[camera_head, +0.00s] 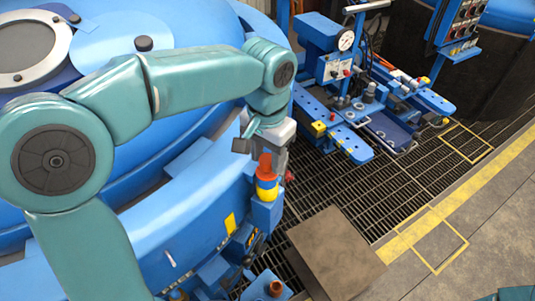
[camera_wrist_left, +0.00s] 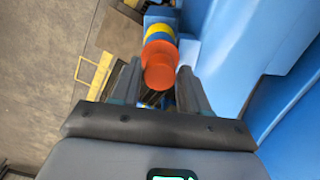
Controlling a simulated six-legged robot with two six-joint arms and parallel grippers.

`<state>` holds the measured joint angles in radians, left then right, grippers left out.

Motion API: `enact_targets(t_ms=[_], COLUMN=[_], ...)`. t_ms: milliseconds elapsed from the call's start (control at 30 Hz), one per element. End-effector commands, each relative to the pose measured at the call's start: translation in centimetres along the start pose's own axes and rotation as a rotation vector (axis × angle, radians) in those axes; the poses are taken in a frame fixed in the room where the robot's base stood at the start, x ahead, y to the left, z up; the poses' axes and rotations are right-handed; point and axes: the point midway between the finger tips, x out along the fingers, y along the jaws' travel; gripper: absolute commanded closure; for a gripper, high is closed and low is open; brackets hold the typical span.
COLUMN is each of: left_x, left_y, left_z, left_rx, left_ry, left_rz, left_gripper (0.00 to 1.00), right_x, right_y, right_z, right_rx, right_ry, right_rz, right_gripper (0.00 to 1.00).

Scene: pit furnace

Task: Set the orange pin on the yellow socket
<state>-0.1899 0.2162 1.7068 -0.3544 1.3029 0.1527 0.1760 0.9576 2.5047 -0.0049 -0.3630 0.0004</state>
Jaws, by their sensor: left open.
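The orange pin (camera_head: 265,162) stands upright on a stack at the blue furnace's edge. The seat between pin and socket is hidden. My right gripper is not in view.
The large blue furnace body (camera_head: 185,240) fills the left. A brown box (camera_head: 335,252) stands on the dark grating at front. A blue machine with a gauge (camera_head: 345,41) stands at the back. Another orange-brown knob (camera_head: 275,288) sits at the bottom edge. Open grating lies to the right.

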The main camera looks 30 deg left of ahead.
Motion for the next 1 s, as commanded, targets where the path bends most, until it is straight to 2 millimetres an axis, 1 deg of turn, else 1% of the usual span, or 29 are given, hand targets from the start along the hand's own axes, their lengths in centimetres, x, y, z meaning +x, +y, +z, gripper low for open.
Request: enact_targets(t_ms=[33,767,867,1000], left_x=[-1.0,-7.4,-7.9,-9.0], left_y=[0.0,0.0,0.0,0.0], left_z=[0.0,0.0,-0.1,0.0], left_rx=[0.0,0.0,0.0,0.0], left_ry=[0.001,0.001,0.004,0.002], left_rz=[0.0,0.0,0.0,0.0], left_gripper=[0.55,0.55,0.55,0.55], right_x=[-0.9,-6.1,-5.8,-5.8], right_y=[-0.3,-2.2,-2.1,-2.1], right_z=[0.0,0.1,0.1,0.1], right_rx=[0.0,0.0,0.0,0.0], right_ry=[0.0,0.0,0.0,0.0], right_rz=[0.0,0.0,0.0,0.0], right_gripper=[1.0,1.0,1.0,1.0])
